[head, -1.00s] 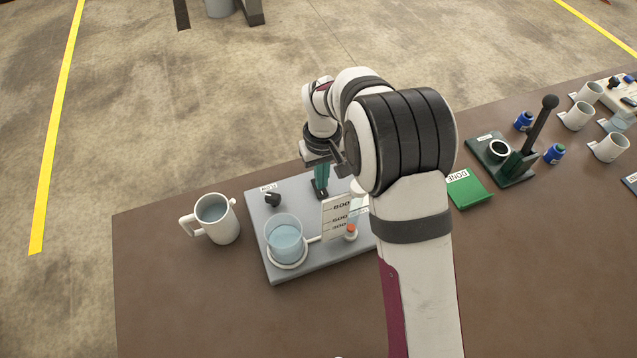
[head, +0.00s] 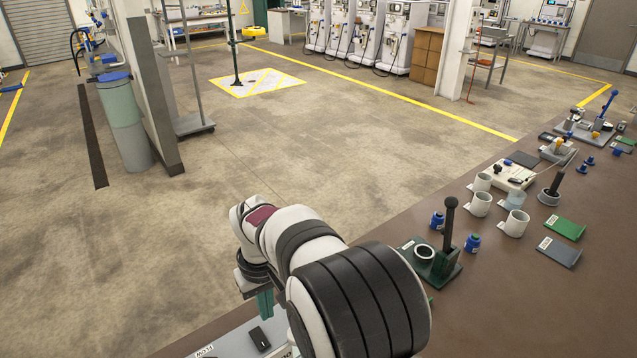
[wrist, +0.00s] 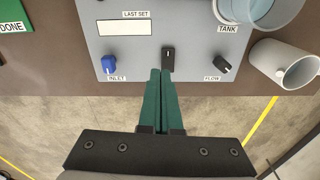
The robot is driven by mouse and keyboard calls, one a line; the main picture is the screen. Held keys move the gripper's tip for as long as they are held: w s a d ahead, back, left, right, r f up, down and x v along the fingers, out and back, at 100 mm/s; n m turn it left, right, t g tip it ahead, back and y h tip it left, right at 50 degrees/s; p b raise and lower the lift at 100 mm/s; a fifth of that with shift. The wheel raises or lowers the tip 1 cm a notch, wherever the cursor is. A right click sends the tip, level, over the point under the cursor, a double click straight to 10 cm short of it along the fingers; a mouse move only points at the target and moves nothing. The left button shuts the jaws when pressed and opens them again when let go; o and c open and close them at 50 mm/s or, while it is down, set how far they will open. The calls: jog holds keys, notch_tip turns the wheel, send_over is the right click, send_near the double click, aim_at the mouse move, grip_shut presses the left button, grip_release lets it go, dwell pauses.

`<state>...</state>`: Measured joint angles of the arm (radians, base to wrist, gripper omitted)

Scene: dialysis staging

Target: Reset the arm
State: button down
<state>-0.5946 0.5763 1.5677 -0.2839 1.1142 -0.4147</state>
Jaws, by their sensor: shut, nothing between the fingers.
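My gripper (wrist: 160,73) is shut and empty in the wrist view, its green fingers pressed together. Its tips are right beside a black switch (wrist: 168,56) on the grey panel (wrist: 192,38); I cannot tell whether they touch. The panel bears a blue INLET knob (wrist: 109,64), a black FLOW knob (wrist: 221,64) and a blank LAST SET window (wrist: 124,27). A clear beaker with bluish liquid (wrist: 268,10) is at the TANK label. In the head view my gripper (head: 265,303) hangs at the bottom, above the panel's visible corner (head: 225,345); my arm hides much of the panel.
A white mug (wrist: 284,62) stands beside the panel. A green DONE card (wrist: 12,14) lies on the other side.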

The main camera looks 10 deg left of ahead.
jog(key=s+d+r+m+t+y, duration=0.1)
jog(key=s+d+r+m+t, duration=0.2)
jog(key=d+r, duration=0.45)
jog(key=s+d+r+m+t+y, duration=0.1)
jog(key=s+d+r+m, duration=0.25)
jog(key=d+r, duration=0.4)
jog(key=s+d+m+t, duration=0.3)
jog(key=s+d+m, duration=0.3)
jog(key=s+d, duration=0.15)
jog(key=s+f+m+g, duration=0.1)
jog(key=s+f+g, duration=0.6)
jog(key=s, duration=0.3)
jog(key=shift+s+a+f+g+h, duration=0.15)
jog(key=shift+a+f+g+h, duration=0.05)
jog(key=shift+f+g+h, duration=0.1)
